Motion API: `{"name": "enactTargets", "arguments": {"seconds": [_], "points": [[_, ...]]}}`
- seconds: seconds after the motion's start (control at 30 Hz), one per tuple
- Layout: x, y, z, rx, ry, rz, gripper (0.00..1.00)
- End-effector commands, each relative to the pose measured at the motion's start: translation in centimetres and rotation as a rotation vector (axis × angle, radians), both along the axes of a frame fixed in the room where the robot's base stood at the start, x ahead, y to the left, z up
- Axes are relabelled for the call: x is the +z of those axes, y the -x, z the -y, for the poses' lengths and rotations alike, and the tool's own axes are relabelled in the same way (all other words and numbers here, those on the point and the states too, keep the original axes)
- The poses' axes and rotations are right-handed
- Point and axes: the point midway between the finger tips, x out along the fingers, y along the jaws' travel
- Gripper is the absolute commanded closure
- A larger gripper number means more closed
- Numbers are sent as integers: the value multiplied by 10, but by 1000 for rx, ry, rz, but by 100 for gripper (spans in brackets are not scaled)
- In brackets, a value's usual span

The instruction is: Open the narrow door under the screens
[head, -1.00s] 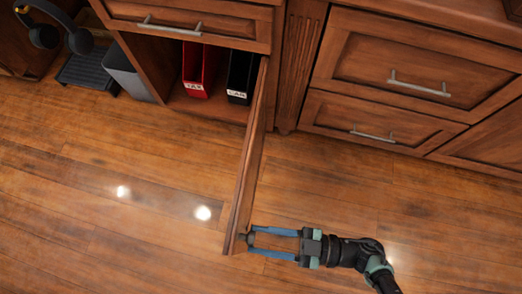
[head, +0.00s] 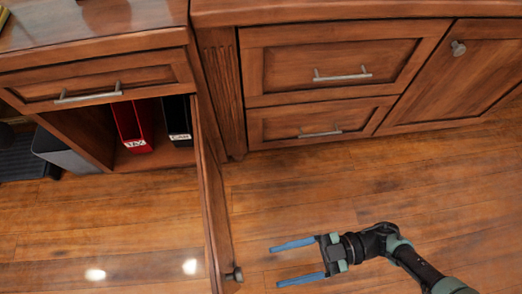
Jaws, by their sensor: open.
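The narrow door (head: 211,205) stands swung open, edge-on to me, out from the cabinet front. Its round dark knob (head: 234,275) is near its free end at the bottom of the view. My gripper (head: 273,266) is to the right of the door, its two blue fingers spread wide and pointing left toward the knob. The fingertips are apart from the knob and the door, with nothing between them. Inside the opened cabinet stand a red binder (head: 133,125) and a black binder (head: 178,120). No screens are in view.
A drawer with a bar handle (head: 88,93) sits above the open compartment. Two more drawers (head: 340,73) and a door with a knob (head: 458,48) are to the right. A grey bin (head: 65,150) stands at the left. The wooden floor (head: 300,195) around my gripper is clear.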

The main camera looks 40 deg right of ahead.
Motion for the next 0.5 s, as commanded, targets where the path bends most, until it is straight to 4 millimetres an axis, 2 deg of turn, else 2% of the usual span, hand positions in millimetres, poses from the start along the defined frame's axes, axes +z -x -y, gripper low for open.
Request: {"name": "enactTargets", "arguments": {"seconds": [0.03,0.2,0.33,0.5], "points": [[-3,5,11,0,4,-4,29],[-2,16,37,1,2,-2,29],[-1,19,47,0,1,0,29],[0,21,50,0,-1,1,29]]}}
